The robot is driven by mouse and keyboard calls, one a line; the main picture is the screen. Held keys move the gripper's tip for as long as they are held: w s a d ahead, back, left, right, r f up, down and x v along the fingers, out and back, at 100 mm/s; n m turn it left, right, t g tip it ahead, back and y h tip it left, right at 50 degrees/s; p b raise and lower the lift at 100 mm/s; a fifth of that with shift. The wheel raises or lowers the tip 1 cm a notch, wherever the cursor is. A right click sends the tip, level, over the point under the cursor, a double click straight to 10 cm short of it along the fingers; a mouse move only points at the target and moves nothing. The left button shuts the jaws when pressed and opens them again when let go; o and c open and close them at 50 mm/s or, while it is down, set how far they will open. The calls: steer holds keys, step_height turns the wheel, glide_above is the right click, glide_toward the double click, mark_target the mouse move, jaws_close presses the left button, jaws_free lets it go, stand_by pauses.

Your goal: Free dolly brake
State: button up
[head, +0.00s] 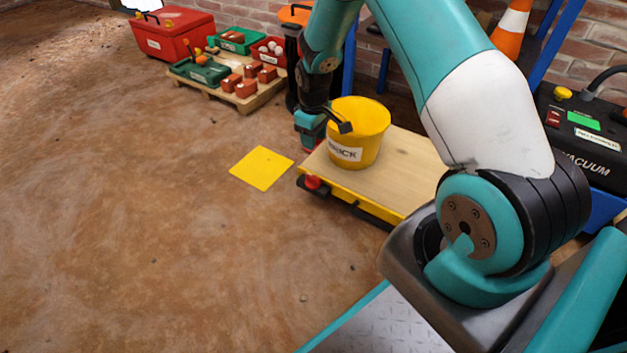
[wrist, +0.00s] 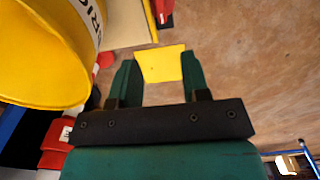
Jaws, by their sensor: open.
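The dolly (head: 408,160) has a pale wooden top and yellow sides. A red knob (head: 312,182), likely the brake, is on its near left corner. A yellow bucket (head: 372,118) with a partly hidden label stands on the dolly. My gripper (head: 309,143) is beside the bucket's left side, near the dolly's left end, apart from the knob. In the wrist view my gripper (wrist: 158,82) is open, with nothing between its fingers. The bucket (wrist: 40,50) fills the upper left there, and a red part (wrist: 165,12) shows at the top, its identity unclear.
A yellow square (head: 262,168) lies on the floor left of the dolly. A pallet (head: 245,102) with bricks and bins, and a red box (head: 175,36), stand at the back left. A black vacuum unit (head: 585,135) is at the right. The left floor is clear.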

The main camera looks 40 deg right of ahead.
mark_target(314, 176)
step_height(314, 176, down, 15)
steer(key=b, duration=0.8)
steer(key=shift+r, duration=0.2)
jaws_close()
